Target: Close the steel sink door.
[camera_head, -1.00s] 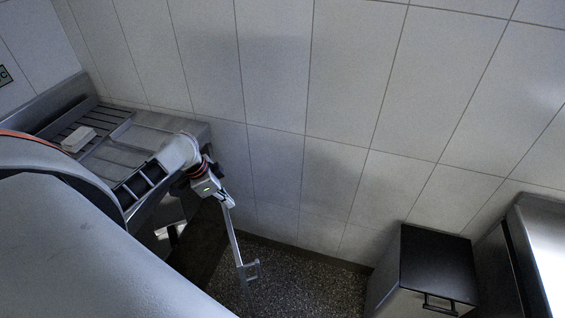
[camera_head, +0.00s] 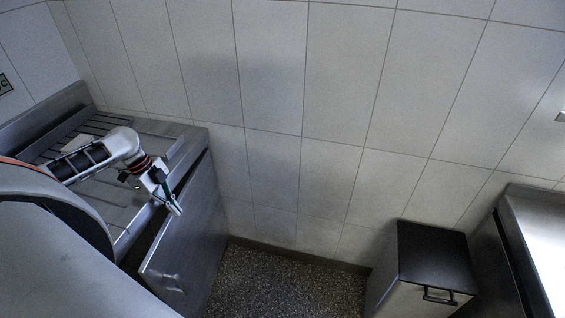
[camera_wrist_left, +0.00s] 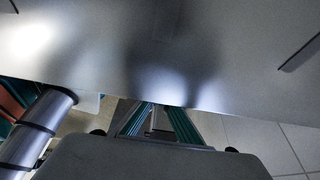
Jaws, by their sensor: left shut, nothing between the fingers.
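The steel sink door (camera_head: 205,225) hangs at the right front of the steel sink unit (camera_head: 165,132). It is partly open, with a dark gap between it and the cabinet. Its handle (camera_head: 172,282) is near the lower left of the door face. My left gripper (camera_head: 175,209) is shut and empty, with its fingertips by the door's top edge; I cannot tell whether they touch it. In the left wrist view a broad grey steel surface (camera_wrist_left: 215,45) fills the top, and the left gripper's teal fingers (camera_wrist_left: 158,115) show below it, their tips hidden. My right gripper is out of view.
A pale block (camera_head: 75,143) lies on the sink top, partly behind my left arm. A dark-topped cabinet (camera_head: 432,255) and a steel unit (camera_head: 540,235) stand at the right. The speckled floor (camera_head: 285,285) between is clear. A tiled wall (camera_head: 290,100) closes the back.

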